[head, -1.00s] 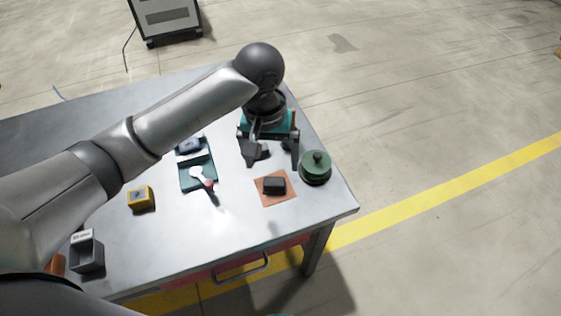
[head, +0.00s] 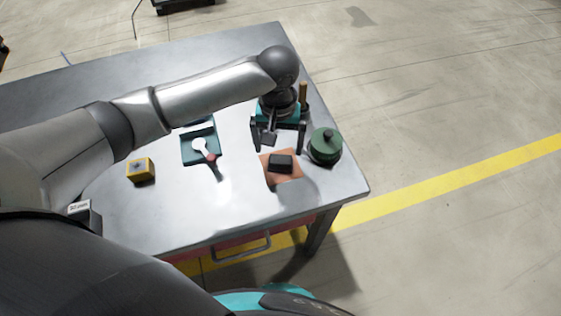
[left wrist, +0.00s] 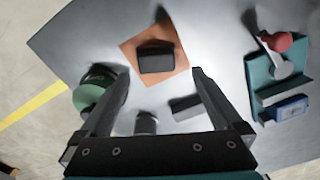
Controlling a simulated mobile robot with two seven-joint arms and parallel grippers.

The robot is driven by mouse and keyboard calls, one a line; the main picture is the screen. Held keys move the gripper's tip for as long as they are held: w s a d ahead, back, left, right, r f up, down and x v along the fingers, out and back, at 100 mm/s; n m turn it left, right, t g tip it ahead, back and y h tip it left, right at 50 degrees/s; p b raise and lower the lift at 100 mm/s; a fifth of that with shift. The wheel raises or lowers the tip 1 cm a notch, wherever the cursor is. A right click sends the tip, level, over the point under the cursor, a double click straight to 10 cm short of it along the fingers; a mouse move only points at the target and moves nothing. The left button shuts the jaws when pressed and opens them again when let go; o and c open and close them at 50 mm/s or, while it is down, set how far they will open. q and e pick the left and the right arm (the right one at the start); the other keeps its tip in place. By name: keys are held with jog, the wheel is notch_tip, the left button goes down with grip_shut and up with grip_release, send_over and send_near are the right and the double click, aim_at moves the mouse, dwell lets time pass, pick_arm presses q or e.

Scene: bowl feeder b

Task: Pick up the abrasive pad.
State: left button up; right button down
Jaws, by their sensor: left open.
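A dark, block-shaped pad (head: 280,163) lies on an orange-brown square mat (head: 288,179) near the table's right end; I take the dark block to be the abrasive pad. In the left wrist view the block (left wrist: 157,60) lies on the mat (left wrist: 179,66), ahead of the fingertips. My left gripper (head: 278,150) is open and empty, pointing down just behind the block, apart from it. In the left wrist view its fingers (left wrist: 160,72) are spread wider than the block. My right gripper is not in view.
A green lidded pot (head: 325,146) stands close to the right of the mat. A flat dark grey piece (left wrist: 186,106) lies behind the mat. The table front is clear.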

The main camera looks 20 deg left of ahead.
aim_at(280, 158)
pick_arm(q)
jog(key=f, duration=0.3)
jog(key=f+b, duration=0.1)
jog(key=shift+s+d+f, duration=0.2)
jog(key=shift+d, duration=0.05)
jog(key=shift+c, duration=0.2)
grip_shut()
notch_tip(280, 158, up, 20)
jog(key=p, duration=0.5)
jog(key=shift+r, duration=0.1)
